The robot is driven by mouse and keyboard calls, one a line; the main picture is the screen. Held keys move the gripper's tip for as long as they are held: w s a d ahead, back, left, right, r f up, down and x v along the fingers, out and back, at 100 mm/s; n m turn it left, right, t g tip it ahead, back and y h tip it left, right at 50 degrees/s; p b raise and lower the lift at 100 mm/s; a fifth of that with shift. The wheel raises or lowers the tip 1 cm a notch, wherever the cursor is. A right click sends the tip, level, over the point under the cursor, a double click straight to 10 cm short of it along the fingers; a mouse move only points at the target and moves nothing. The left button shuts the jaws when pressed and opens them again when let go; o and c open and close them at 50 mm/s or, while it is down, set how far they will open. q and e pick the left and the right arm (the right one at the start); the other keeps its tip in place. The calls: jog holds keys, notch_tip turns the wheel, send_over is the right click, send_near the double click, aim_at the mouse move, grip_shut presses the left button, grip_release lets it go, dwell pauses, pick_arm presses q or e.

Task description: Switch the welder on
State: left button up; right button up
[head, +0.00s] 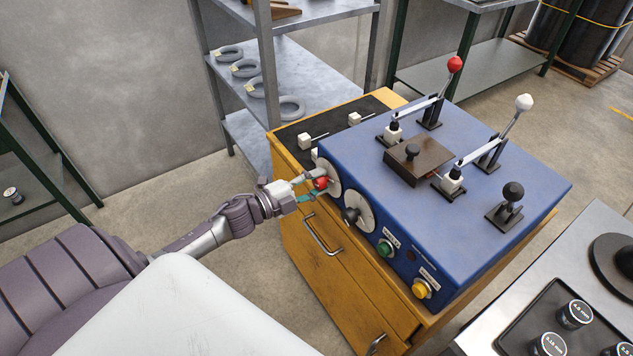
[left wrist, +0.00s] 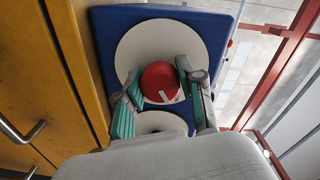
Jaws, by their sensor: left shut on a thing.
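The welder (head: 455,195) is a blue box on a yellow wooden cabinet. Its front has a red knob (head: 321,183) on a round white dial, a black knob (head: 351,215) on a second dial, a green button (head: 385,248) and a yellow button (head: 420,289). My left gripper (head: 312,186) is at the red knob, its fingers on either side and shut on it. In the left wrist view the red knob (left wrist: 160,82) shows between the two fingers (left wrist: 153,92), in front of the white dial (left wrist: 140,45). My right gripper is not in view.
Levers with red (head: 455,64) and white (head: 524,102) balls stand on the welder's top. A grey shelf (head: 285,65) with rings is behind; a steel bench (head: 490,325) is at lower right.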

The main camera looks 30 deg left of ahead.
pick_arm(q)
jog(key=o, duration=1.2)
jog(key=shift+c, duration=0.2)
jog(key=v, duration=1.2)
jog(key=shift+f, duration=0.1)
